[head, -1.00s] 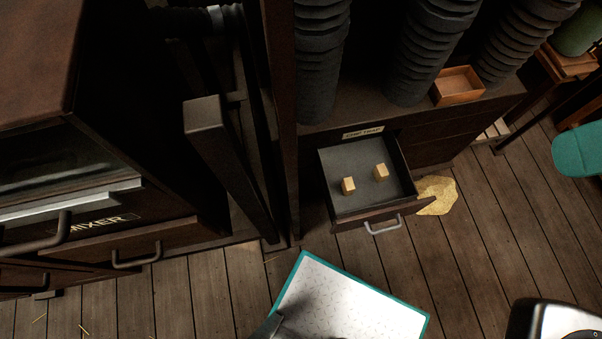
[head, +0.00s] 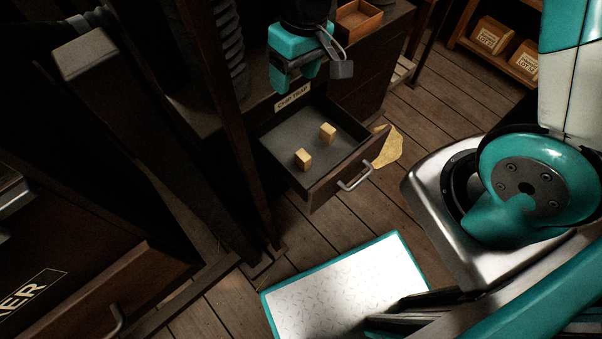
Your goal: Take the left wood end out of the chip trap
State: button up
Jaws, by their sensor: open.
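The chip trap is an open drawer (head: 338,173) with a grey floor, a dark front and a metal handle, below a label reading CHIP TRAP. Two small pale wood blocks stand apart on its floor. The left wood end (head: 303,159) is nearer the drawer's left front side. The right wood end (head: 327,132) is farther back and to the right. My gripper (head: 312,77), teal with dark grey fingers, shows above the drawer's back in the picture, near the cabinet face. Its fingers are apart with nothing between them, and it touches neither block.
A dark upright post (head: 228,120) stands left of the drawer, with ribbed hoses behind it. An open wooden box (head: 357,20) sits on the cabinet top. A yellowish pile (head: 388,150) lies on the floor right of the drawer. The space above the drawer's front is clear.

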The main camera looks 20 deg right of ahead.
jog(key=h+b, duration=0.2)
jog(key=b, duration=0.3)
send_over(302, 154)
notch_tip(302, 154, down, 20)
jog(key=shift+m, duration=0.3)
notch_tip(302, 154, down, 11)
jog(key=b, duration=0.3)
jog(key=shift+f, duration=0.2)
notch_tip(302, 154, down, 6)
jog(key=shift+r+b, duration=0.15)
jog(key=shift+b, duration=0.7)
jog(key=c, duration=1)
jog(key=shift+r, duration=0.15)
